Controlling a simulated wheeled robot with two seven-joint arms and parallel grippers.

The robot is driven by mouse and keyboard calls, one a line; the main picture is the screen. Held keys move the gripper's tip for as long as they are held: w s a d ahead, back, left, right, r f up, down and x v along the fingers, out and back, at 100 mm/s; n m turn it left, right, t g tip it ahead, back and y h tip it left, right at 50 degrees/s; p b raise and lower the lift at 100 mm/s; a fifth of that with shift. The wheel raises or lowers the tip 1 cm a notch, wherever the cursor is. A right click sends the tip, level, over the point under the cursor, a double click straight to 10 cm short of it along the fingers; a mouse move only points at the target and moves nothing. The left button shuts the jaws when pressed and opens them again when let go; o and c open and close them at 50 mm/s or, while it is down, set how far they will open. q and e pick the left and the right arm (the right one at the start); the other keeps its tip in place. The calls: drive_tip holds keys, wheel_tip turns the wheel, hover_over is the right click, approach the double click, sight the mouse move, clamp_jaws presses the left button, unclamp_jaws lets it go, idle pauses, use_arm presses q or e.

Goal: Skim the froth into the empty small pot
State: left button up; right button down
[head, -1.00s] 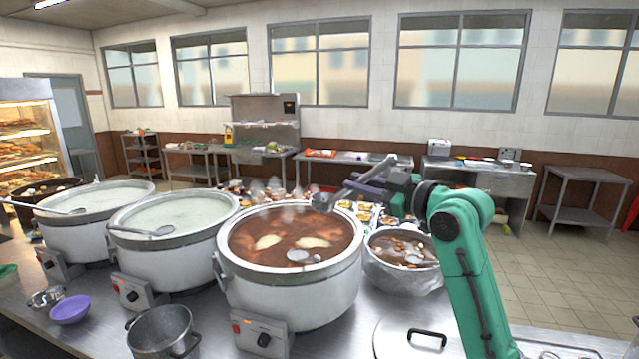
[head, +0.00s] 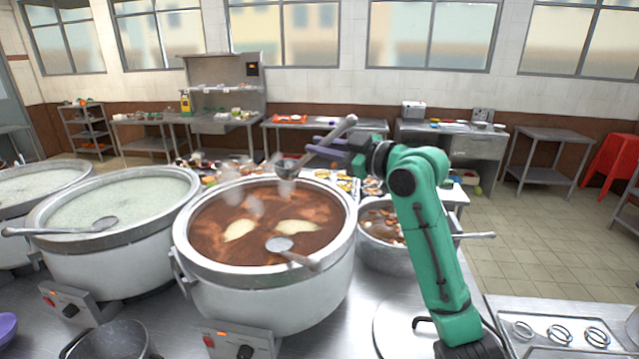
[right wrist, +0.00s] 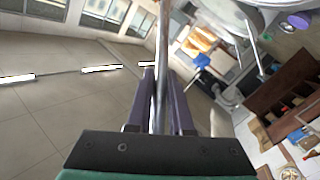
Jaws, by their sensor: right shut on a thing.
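The large stockpot (head: 265,322) of reddish-brown broth stands at the middle of the counter. Two pale froth patches (head: 240,229) float on it, with steam above. A spoon-like utensil (head: 280,244) rests in the broth, its handle toward the right front rim. My right gripper (head: 325,152) is shut on the metal handle of a ladle-like tool (head: 287,168), whose head hangs above the pot's back rim. In the right wrist view the handle (right wrist: 160,75) runs between the purple fingers. The empty small pot (head: 110,342) is at the bottom left, partly cut off. My left gripper is out of view.
A pot of pale congee (head: 125,198) with a ladle (head: 100,225) across its rim stands at left. A metal bowl of chunky broth (head: 385,262) sits close to the stockpot's right. A lid lies in front of it, partly behind my right arm.

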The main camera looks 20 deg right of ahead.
use_arm(q)
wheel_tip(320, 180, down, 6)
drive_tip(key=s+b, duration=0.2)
drive_tip(key=b, duration=0.2)
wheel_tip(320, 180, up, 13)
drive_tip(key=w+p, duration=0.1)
drive_tip(key=p, duration=1.2)
use_arm(e)
drive_tip(key=w+f+m+g+h, duration=0.1)
drive_tip(key=w+f+g+h, duration=0.1)
drive_tip(key=w+f+g, duration=0.35)
drive_tip(key=s+f+t+b, duration=0.1)
drive_tip(key=s+f+b, duration=0.1)
drive_tip(key=f+b, duration=0.3)
drive_tip(key=s+f+t+y+b, duration=0.1)
drive_tip(key=s+f+t+b, duration=0.1)
drive_tip(key=f+b, duration=0.3)
drive_tip(key=s+f+n+t+b, duration=0.1)
drive_tip(key=f+b, duration=0.4)
drive_tip(key=b, duration=0.5)
drive_tip(key=shift+s+d+t+y+b, duration=0.1)
drive_tip(key=shift+s+t+y+b, duration=0.35)
drive_tip(key=shift+s, duration=0.7)
drive_tip(key=shift+s+b, duration=0.3)
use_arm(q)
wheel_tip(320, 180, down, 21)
use_arm(e)
drive_tip(key=shift+r+t, duration=0.2)
drive_tip(key=shift+t, duration=0.1)
